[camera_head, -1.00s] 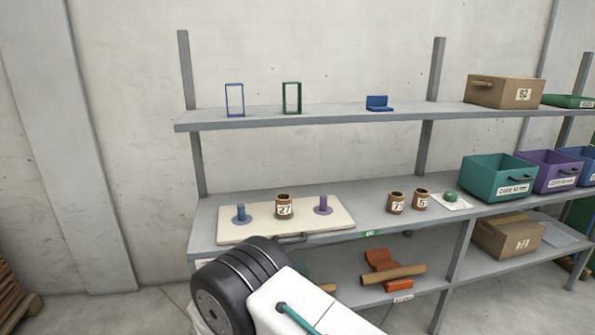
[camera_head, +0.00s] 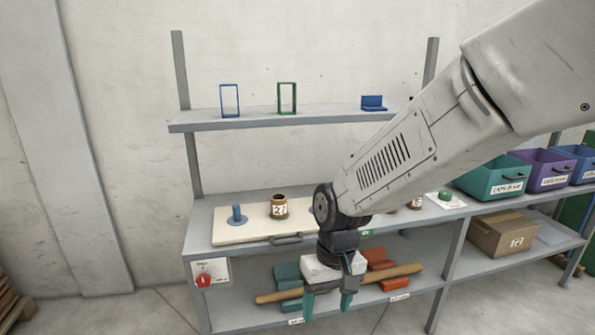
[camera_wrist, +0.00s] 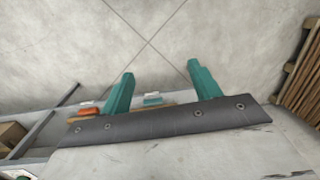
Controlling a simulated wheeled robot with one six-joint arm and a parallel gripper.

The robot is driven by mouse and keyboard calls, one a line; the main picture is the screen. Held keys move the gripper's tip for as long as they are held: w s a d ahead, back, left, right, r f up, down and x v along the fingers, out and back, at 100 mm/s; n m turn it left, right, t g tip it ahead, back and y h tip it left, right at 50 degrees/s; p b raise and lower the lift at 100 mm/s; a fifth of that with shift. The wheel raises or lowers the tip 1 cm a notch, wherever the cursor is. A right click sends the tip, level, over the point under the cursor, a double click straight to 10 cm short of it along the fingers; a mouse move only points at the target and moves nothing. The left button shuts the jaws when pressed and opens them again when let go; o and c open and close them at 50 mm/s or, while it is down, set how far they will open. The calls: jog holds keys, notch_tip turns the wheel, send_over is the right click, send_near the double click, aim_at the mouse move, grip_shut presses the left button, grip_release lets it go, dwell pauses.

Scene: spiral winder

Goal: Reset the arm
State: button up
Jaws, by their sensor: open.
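My gripper (camera_head: 327,303) hangs from my arm in front of the shelf unit, its teal fingers pointing down and apart, with nothing between them. In the head view it overlaps the lower shelf, where a brown roller (camera_head: 275,297) lies across teal and orange supports (camera_head: 385,262). In the wrist view the open fingers (camera_wrist: 160,88) show against bare concrete floor. My arm crosses the right half of the head view and hides part of the middle shelf, including most of what stands right of the jar labelled 27 (camera_head: 279,207).
A cream board (camera_head: 232,229) with a blue peg (camera_head: 237,214) lies on the middle shelf. Frames (camera_head: 287,98) stand on the top shelf. Teal (camera_head: 492,178) and purple (camera_head: 545,170) bins stand at right. A red switch (camera_head: 204,280) is at the shelf's left front. Floor in front looks clear.

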jog(key=s+d+r+m+t, duration=0.1)
jog(key=s+d+r+m, duration=0.1)
jog(key=s+d+r, duration=0.5)
jog(key=s+d+r+m+t, duration=0.1)
jog(key=s+d+r+m, duration=0.1)
jog(key=s+d+r, duration=0.5)
jog(key=shift+s+d+h, duration=0.4)
jog(key=shift+s+d, duration=1.3)
jog(key=shift+d, duration=1.75)
